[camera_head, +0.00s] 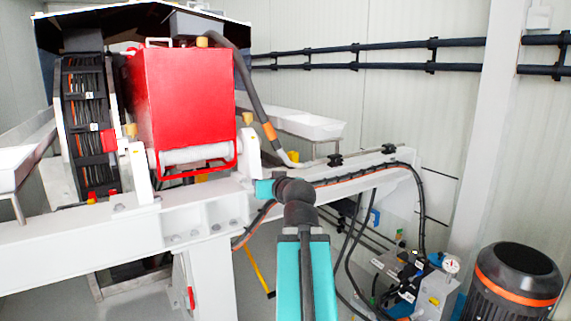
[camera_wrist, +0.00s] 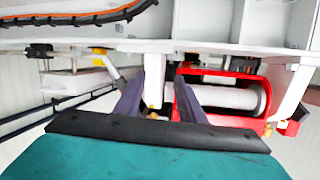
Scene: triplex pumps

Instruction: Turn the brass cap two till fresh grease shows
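Several brass-coloured caps show in the head view: one on top of the red housing (camera_head: 202,41), one on the white bracket at its right (camera_head: 247,118), and one at its left (camera_head: 130,129). I cannot tell which is cap two, and no grease can be made out. My gripper (camera_wrist: 161,76) shows in the wrist view with its two dark fingers apart and nothing clearly held. A white bracket (camera_wrist: 154,78) shows beyond the gap, with a small brass-coloured part (camera_wrist: 152,112) low between the fingers. In the head view my fingers are hidden behind my wrist.
The red housing (camera_head: 185,95) stands on a white beam (camera_head: 200,222). A dark hose (camera_head: 255,90) curves down beside it. A cable chain (camera_head: 88,120) stands at left. A black motor (camera_head: 515,285) and a valve block with gauge (camera_head: 425,285) stand at lower right.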

